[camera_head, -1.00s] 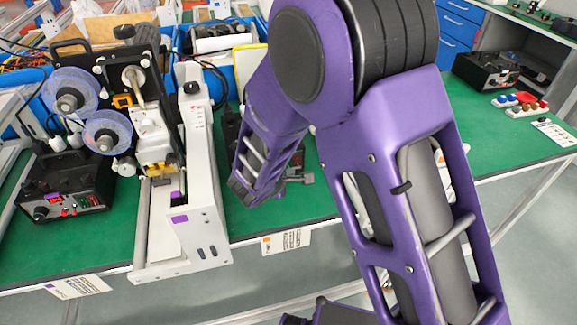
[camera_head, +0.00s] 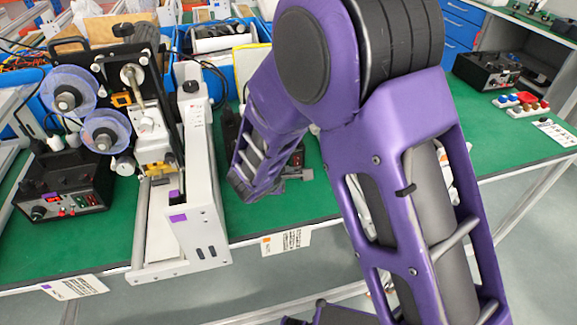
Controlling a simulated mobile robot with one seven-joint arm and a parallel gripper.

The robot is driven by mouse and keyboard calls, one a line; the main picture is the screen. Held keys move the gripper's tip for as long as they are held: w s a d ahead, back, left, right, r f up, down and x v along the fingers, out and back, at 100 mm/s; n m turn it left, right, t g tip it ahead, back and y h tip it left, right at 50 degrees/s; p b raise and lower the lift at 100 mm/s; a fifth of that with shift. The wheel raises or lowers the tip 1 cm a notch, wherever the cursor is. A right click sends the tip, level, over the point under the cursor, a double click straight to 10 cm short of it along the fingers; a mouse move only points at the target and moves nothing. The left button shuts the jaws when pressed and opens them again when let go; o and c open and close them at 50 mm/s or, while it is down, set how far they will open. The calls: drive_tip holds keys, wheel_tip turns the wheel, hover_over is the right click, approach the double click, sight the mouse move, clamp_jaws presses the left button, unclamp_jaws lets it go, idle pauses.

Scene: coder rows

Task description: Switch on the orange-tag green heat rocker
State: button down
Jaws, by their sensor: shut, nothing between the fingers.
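The orange-tag green heat rocker does not show. A placard with an orange square (camera_head: 285,242) hangs on the front edge of the green bench, right of the white machine. Behind my purple arm, parts of a dark device (camera_head: 229,124) and some grey metal parts (camera_head: 298,174) show on the bench; most of that spot is covered by my arm. I cannot make out a rocker or an orange tag on them. My gripper is not visible; my forearm slants down to the left over this spot.
A black control box (camera_head: 62,187) with a purple tag and small red and green controls stands at left. The white machine with blue reels (camera_head: 152,140) stands beside it. Another black box (camera_head: 487,70) and coloured parts (camera_head: 520,103) are at right.

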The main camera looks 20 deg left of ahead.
drive_tip(key=shift+w+a, duration=0.15)
drive_tip(key=shift+w, duration=0.15)
drive_tip(key=shift+s+f+b, duration=0.1)
drive_tip(key=shift+b, duration=0.2)
drive_tip(key=shift+s+d+b, duration=0.4)
drive_tip(key=shift+s+b, duration=0.1)
drive_tip(key=shift+s, duration=0.1)
drive_tip(key=shift+s+d+b, duration=0.25)
drive_tip(key=shift+s+b, duration=0.15)
drive_tip(key=shift+s+d+r+b, duration=0.25)
drive_tip(key=shift+s+d, duration=0.1)
drive_tip(key=shift+s, duration=0.2)
drive_tip(key=shift+s+d+r+b, duration=0.1)
drive_tip(key=shift+s+d+b, duration=0.2)
drive_tip(key=shift+s, duration=0.3)
drive_tip(key=shift+s+d+r+b, duration=0.2)
drive_tip(key=shift+s+d, duration=0.2)
drive_tip(key=shift+s, duration=0.15)
